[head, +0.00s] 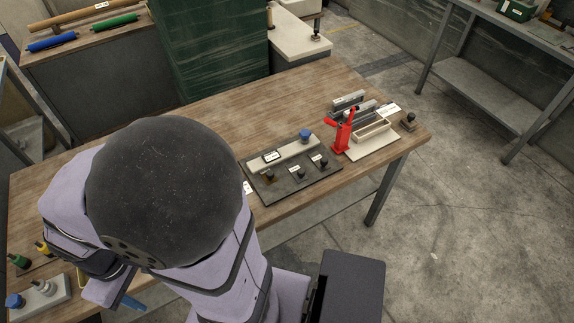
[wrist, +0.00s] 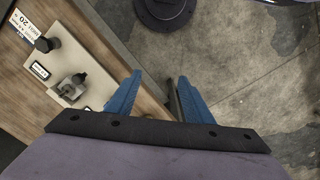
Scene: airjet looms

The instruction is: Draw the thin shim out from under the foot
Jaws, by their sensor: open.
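My gripper (wrist: 159,76) is open and empty, its two blue fingers spread apart over the table's front edge and the floor. In the head view one blue finger (head: 132,302) shows below my arm; the rest is hidden. In the wrist view a pale plate (wrist: 56,62) lies to the left of the fingers, apart from them. It carries a small grey metal piece (wrist: 68,87), possibly the foot, a black knob (wrist: 43,45) and small labels. I cannot pick out a thin shim in either view.
A dark board (head: 300,183) with knobs and a red clamp (head: 341,138) beside a tray stand on the wooden table (head: 225,121). A pale plate (head: 55,291) with a blue knob lies at the lower left. The table's middle is clear.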

